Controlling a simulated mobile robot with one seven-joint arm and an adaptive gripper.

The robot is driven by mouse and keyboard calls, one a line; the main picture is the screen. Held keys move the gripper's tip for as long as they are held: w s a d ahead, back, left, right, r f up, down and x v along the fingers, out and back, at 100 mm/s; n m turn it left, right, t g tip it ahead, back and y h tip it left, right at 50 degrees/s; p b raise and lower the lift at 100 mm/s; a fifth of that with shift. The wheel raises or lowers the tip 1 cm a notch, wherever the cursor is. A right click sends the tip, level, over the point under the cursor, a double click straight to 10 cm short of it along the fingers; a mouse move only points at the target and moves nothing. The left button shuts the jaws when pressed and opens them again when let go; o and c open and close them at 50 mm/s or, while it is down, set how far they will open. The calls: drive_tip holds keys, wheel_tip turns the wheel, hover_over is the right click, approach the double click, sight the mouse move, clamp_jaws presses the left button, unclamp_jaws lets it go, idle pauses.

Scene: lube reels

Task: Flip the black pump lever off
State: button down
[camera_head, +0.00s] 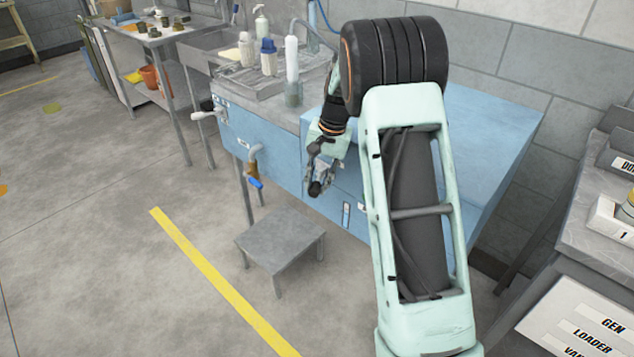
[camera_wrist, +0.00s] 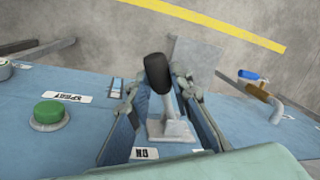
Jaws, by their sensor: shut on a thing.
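The black pump lever has a black knob (camera_wrist: 158,72) on a metal shaft, rising from a grey base plate on the blue cabinet front in the wrist view. A label (camera_wrist: 145,153) reading ON, upside down in this view, lies beside the base. My gripper (camera_wrist: 157,86) has one finger on each side of the lever and is shut on it. In the head view my gripper (camera_head: 321,172) is at the blue cabinet's front, with the black knob (camera_head: 315,188) showing at its tips. The contact itself is partly hidden there.
A green button (camera_wrist: 48,115) is left of the lever in the wrist view. A tap with a blue handle (camera_head: 255,183) juts from the blue cabinet (camera_head: 480,130). A low grey stool (camera_head: 280,238) stands below. Bottles (camera_head: 268,58) stand on the counter. Open floor lies left.

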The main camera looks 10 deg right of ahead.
drive_tip(key=shift+w+a+r+m+p, duration=0.15)
drive_tip(key=shift+w+a+m+p, duration=0.15)
drive_tip(key=shift+a+m+p, duration=0.6)
drive_tip(key=shift+w+a+m+t+h+p, duration=0.4)
drive_tip(key=shift+w+m+p, duration=0.5)
drive_tip(key=shift+m, duration=0.8)
drive_tip(key=shift+w+a+m+t+h+p, duration=0.15)
drive_tip(key=shift+w+a+m+p, duration=0.3)
drive_tip(key=shift+w+m+p, duration=0.85)
drive_tip(key=shift+w+a+m+t+h+p, duration=0.15)
drive_tip(key=shift+w+a+m+h+p, duration=0.4)
drive_tip(key=shift+m, duration=1.55)
drive_tip(key=shift+s+d, duration=0.1)
drive_tip(key=shift+s, duration=0.15)
drive_tip(key=c, duration=1.7)
unclamp_jaws()
drive_tip(key=shift+c, duration=0.2)
